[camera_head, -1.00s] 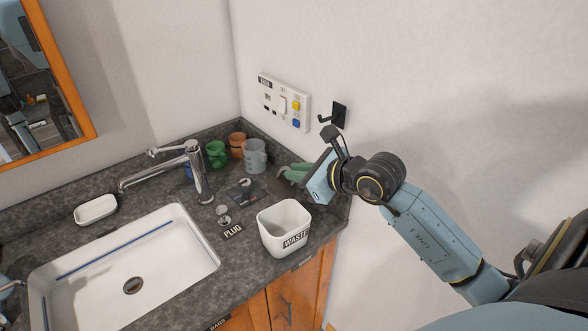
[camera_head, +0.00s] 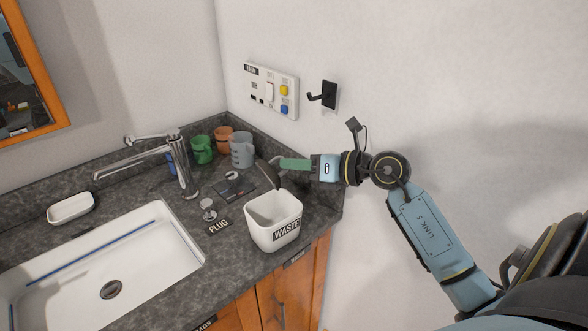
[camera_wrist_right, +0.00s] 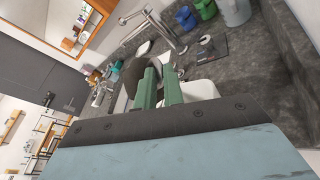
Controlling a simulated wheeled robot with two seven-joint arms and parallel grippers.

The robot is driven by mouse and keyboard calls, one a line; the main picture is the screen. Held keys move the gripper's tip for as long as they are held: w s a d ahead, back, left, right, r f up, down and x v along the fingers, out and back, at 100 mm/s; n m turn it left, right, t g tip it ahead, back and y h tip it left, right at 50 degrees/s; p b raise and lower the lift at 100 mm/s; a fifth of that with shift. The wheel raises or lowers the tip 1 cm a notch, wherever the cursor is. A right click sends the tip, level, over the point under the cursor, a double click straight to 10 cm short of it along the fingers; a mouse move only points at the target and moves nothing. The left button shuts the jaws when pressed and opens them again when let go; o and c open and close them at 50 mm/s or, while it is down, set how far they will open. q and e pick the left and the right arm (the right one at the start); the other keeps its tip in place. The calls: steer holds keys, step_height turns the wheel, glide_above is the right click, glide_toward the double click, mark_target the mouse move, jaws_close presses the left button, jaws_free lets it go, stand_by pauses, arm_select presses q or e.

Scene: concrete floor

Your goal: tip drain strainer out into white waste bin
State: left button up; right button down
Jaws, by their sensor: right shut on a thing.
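The drain strainer (camera_head: 268,173) is a dark, round, shallow piece, tilted steeply on edge. My right gripper (camera_head: 285,164), with green fingers, is shut on it and holds it above the back rim of the bin. In the right wrist view the strainer (camera_wrist_right: 131,76) shows partly beside the fingers. Whether anything is in it cannot be seen. The white waste bin (camera_head: 262,233), labelled WASTE, stands upright at the counter's right front corner. It also shows in the right wrist view (camera_wrist_right: 203,89), partly behind the fingers. My left gripper is not in view.
The white sink (camera_head: 150,262) with its faucet (camera_head: 184,170) is left of the bin. A plug (camera_head: 208,209), green cup (camera_head: 202,149), orange cup (camera_head: 223,138) and grey jug (camera_head: 242,150) stand behind. A wall panel (camera_head: 270,91) and black hook (camera_head: 324,95) are above.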

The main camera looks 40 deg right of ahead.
steer(key=f+m+t, duration=0.1)
steer(key=m, duration=0.1)
steer(key=f+m+t+y+b, duration=0.1)
steer(key=f+m, duration=0.1)
steer(key=m, duration=0.1)
steer(key=f+m+t+y+b, duration=0.1)
steer(key=m, duration=0.2)
steer(key=shift+a+f, duration=0.2)
steer(key=shift+f, duration=0.1)
stand_by(1.4)
